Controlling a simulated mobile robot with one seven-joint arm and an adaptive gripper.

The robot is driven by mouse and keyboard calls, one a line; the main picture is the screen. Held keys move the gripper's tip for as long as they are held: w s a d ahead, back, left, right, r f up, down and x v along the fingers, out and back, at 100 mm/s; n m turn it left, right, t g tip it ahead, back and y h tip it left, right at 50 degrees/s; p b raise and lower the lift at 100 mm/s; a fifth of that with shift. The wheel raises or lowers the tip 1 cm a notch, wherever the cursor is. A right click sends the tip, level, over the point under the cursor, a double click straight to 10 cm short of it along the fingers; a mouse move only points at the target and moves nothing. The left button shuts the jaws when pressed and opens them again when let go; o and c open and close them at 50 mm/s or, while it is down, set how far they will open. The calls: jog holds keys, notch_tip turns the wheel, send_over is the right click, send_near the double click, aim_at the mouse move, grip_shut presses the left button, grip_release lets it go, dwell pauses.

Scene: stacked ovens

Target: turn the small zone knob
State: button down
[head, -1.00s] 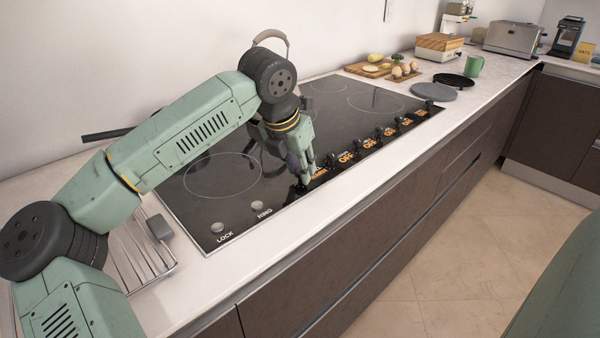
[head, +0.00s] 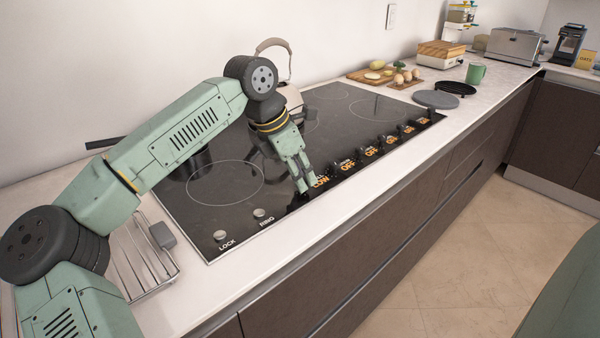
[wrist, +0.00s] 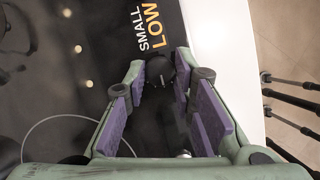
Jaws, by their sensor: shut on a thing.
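The small zone knob (wrist: 159,71) is a dark round knob on the black cooktop (head: 205,215). Its label reads SMALL LOW (wrist: 152,28) in the wrist view, and the orange word also shows in the head view. My gripper (wrist: 162,66) has its green fingers with purple pads on both sides of the knob and is shut on it. In the head view my gripper (head: 303,189) points down at the cooktop's front edge, and its fingers hide most of the knob.
More knobs with orange OFF labels (head: 371,152) run along the front edge to the right. LOCK (head: 220,235) and RING (head: 260,213) controls lie to the left. A kettle (head: 287,95) stands behind my wrist. A wire rack (head: 135,255) lies left of the cooktop.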

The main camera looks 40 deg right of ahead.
dwell(0.3)
jog(key=c, duration=1.3)
grip_release()
jog(key=shift+c, duration=0.2)
jog(key=v, duration=1.2)
jog(key=shift+d, duration=0.1)
